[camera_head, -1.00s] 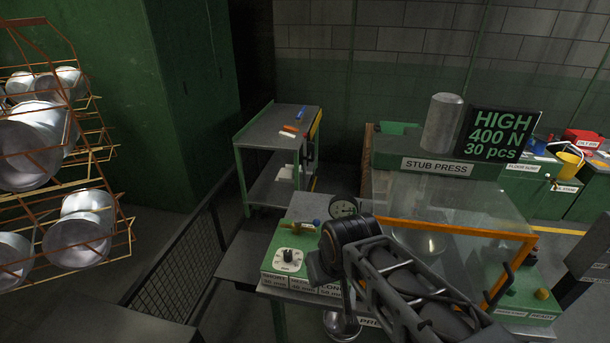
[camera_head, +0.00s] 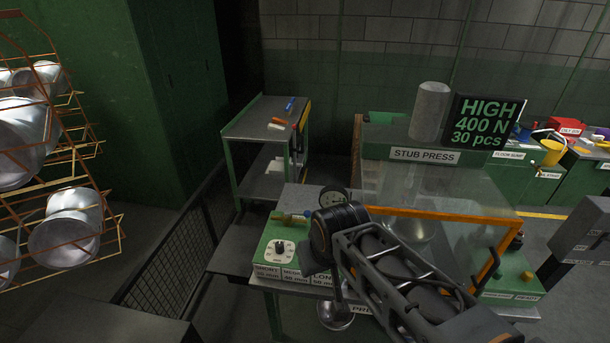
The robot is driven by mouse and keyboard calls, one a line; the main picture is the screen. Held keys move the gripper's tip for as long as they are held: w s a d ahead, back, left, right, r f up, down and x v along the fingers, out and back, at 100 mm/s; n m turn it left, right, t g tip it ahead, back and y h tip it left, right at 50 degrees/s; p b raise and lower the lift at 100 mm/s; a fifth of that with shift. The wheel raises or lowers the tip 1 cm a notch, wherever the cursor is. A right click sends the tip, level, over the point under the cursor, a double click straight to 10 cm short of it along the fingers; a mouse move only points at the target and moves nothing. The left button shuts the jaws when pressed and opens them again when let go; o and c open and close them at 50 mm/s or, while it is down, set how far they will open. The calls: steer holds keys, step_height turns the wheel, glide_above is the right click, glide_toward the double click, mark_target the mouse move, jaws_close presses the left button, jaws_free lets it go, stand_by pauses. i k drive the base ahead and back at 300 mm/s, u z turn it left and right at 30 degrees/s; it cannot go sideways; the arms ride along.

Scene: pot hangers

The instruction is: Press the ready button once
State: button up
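The stub press (camera_head: 424,155) stands right of centre with a clear guard in an orange frame (camera_head: 440,213). On its green right-hand panel sits a small yellow button (camera_head: 527,276). A label below it appears to read READY (camera_head: 528,297). My arm reaches in from the lower right, across the front of the press. Its dark end with my gripper (camera_head: 318,258) is over the left part of the press bench, well left of the yellow button and apart from it. The fingers cannot be made out, so open or shut is unclear.
A sign (camera_head: 486,122) reads HIGH 400 N 30 pcs. A dark grey box (camera_head: 582,235) stands right of the button panel. Wire racks with metal pots (camera_head: 68,225) are at the left.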

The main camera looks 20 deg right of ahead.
mark_target(526, 276)
steer(key=u, duration=0.05)
steer(key=k, duration=0.5)
steer(key=z, duration=1.65)
steer(key=i, duration=0.3)
steer(key=z, duration=0.4)
